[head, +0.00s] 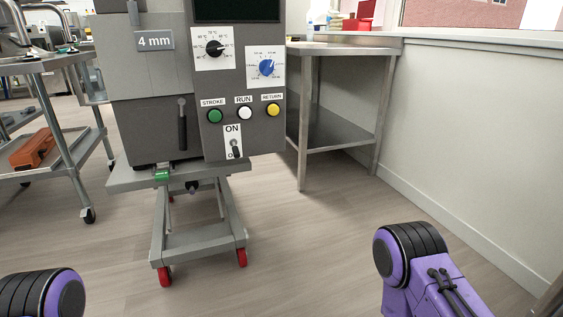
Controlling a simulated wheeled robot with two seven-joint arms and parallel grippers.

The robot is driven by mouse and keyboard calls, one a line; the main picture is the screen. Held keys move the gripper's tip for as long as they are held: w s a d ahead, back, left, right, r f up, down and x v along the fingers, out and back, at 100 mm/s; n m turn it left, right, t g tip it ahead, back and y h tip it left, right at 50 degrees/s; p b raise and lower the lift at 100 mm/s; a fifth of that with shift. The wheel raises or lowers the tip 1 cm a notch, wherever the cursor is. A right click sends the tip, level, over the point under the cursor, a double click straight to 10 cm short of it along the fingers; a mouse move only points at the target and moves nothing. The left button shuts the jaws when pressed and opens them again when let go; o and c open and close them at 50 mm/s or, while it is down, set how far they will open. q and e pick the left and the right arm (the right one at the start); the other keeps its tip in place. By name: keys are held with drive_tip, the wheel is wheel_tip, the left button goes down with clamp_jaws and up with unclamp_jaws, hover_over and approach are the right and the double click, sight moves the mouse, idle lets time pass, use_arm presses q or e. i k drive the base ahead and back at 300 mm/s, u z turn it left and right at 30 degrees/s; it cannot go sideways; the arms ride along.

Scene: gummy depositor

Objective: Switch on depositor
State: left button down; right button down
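The depositor (150,125) is a grey machine on a wheeled frame, left of the middle in the head view. Its front panel has a power switch (235,150) at the bottom, a small lever on a white plate marked ON above and O below. The lever's position is too small to tell for sure. Above it are a green STROKE button (215,116), a white RUN button (245,113) and a yellow RETURN button (273,110). Purple and black parts of my arms show at the lower left and lower right, apart from the machine. Neither gripper is visible.
A steel table (345,50) stands right of the depositor against the wall (470,130). A metal cart (62,130) with an orange item (37,149) on its lower shelf stands at the left. The floor (310,240) in front of the depositor is clear.

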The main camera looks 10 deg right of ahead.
sight(235, 149)
drive_tip(key=z, duration=1.25)
drive_tip(key=i, duration=0.5)
drive_tip(key=u, duration=1.3)
